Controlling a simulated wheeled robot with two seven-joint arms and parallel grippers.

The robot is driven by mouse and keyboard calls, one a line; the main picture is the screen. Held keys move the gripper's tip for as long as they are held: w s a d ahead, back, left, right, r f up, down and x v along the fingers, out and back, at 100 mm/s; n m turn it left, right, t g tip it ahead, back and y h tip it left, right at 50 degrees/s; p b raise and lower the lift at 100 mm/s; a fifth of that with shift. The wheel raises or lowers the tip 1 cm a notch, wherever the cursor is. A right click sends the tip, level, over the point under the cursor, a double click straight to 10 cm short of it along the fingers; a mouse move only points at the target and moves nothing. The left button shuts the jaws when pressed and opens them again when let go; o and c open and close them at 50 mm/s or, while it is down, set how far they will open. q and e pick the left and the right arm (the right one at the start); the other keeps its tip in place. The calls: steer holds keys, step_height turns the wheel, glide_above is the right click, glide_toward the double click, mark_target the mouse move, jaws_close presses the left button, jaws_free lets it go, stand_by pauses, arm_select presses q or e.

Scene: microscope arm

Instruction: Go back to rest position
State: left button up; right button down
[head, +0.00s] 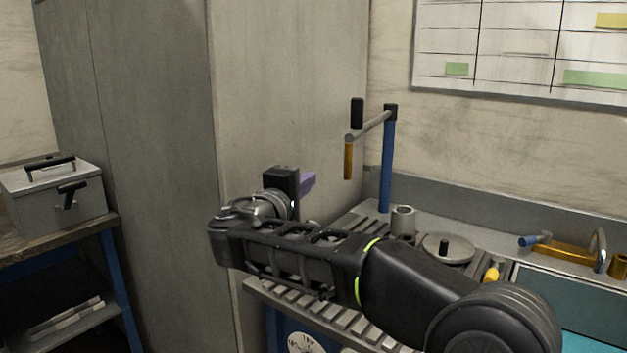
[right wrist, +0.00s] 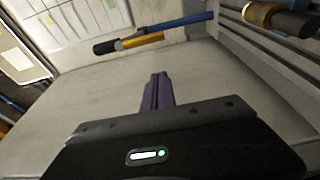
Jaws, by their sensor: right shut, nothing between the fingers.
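My right gripper (head: 307,182) is in the middle of the head view, at the end of my right arm, which comes in from the lower right. Its purple fingers are together and empty, and they also show in the right wrist view (right wrist: 158,92). The microscope arm stands behind and to the right, with a blue post (head: 387,165), a grey crossbar (head: 369,126) and a black and orange tube (head: 348,160) hanging from the bar. It also shows at the top of the right wrist view (right wrist: 140,42). The gripper is apart from it. My left gripper is not in view.
A slatted bench (head: 330,318) lies under my right arm, with a grey cylinder (head: 403,221), a round disc (head: 449,247) and an orange tool (head: 562,251) on it. A tall grey cabinet (head: 290,80) stands behind. A metal toolbox (head: 55,195) is on a side table at far left.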

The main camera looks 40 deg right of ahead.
steer(key=shift+s+a, duration=0.3)
steer(key=shift+s, duration=0.05)
stand_by(0.3)
